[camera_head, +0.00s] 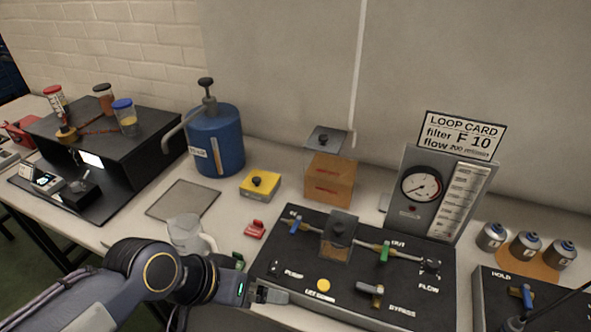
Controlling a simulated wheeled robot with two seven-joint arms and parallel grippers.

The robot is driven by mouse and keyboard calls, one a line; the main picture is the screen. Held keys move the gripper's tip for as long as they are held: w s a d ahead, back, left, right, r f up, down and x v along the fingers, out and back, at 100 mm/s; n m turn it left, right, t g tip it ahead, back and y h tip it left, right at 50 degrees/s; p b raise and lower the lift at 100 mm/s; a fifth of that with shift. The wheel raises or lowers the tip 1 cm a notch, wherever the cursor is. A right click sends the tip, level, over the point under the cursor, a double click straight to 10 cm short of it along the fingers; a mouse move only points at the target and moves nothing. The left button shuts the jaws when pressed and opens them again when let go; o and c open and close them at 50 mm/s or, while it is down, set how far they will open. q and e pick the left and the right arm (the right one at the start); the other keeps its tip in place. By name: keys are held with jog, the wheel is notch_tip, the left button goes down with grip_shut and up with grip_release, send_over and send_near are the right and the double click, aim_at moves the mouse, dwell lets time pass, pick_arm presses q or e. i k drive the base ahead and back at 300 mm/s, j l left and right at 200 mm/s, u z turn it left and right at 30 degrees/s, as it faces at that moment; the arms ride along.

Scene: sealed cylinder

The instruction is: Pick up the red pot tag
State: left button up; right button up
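A small red piece (255,229), which looks like the red pot tag, lies on the light bench top. It sits left of the black valve panel (415,300) and in front of the yellow box. My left gripper (268,293) comes in from the lower left, by the panel's left front edge. It is nearer the camera than the red piece and apart from it. Its fingers are small and dark here, so I cannot tell whether they are open. A small green piece (239,261) shows just behind the gripper. My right gripper is not in view.
A clear jug (190,235) stands behind my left arm, partly hidden. A yellow box (260,185), a blue pump canister (215,140) and a brown box (329,180) stand behind. A grey mat (183,200) lies to the left. Silver cans (525,246) stand at right.

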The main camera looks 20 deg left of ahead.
aim_at(256, 230)
jog(key=j+u, duration=0.1)
jog(key=u, duration=0.25)
jog(key=k+j+u, duration=0.1)
jog(key=u, duration=0.25)
jog(key=j+u, duration=0.25)
jog(key=u, duration=0.15)
